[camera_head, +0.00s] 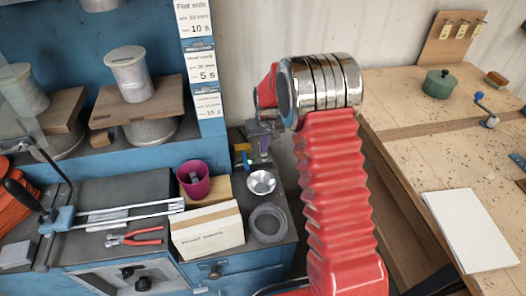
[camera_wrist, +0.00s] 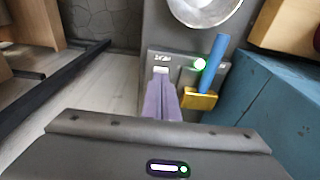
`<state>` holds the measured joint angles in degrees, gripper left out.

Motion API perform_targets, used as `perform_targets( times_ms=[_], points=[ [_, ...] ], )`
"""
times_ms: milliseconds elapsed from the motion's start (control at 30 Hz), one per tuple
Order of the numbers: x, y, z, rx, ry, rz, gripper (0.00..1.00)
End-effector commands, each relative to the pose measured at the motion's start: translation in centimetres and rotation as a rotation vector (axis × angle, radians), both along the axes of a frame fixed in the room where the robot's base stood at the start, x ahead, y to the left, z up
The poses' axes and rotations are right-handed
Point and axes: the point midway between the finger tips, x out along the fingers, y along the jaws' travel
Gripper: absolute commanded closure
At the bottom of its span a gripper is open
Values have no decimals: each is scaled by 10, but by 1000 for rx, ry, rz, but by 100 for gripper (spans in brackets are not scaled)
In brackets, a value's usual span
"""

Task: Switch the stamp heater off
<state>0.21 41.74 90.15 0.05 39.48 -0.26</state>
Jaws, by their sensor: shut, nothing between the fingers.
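The stamp heater (camera_wrist: 187,74) is a small grey unit on the dark bench top, with a lit green lamp (camera_wrist: 199,64). A small pale switch (camera_wrist: 160,70) with a label above it sits at its left. A brass stamp block with a blue handle (camera_wrist: 216,55) rests at its right; the handle also shows in the head view (camera_head: 245,160). My gripper (camera_wrist: 163,86) has purple fingers, shut and empty, with the tips right at the near side of the switch. I cannot tell whether they touch it. In the head view my gripper (camera_head: 266,143) is partly hidden by my arm.
A metal bowl (camera_head: 262,182) stands just beyond the heater in the wrist view. A cardboard box (camera_head: 207,231), a magenta cup (camera_head: 193,182) and a round grey dish (camera_head: 268,224) share the bench. A wooden workbench (camera_head: 425,130) stands at right, across a gap.

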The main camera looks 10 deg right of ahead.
Motion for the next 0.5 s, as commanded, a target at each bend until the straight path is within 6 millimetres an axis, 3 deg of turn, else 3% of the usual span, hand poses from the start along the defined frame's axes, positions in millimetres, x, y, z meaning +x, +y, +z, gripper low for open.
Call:
perform_targets(
  times_ms=[500],
  points=[
    [0, 0, -6, 0, 1, 0, 100]
  ],
)
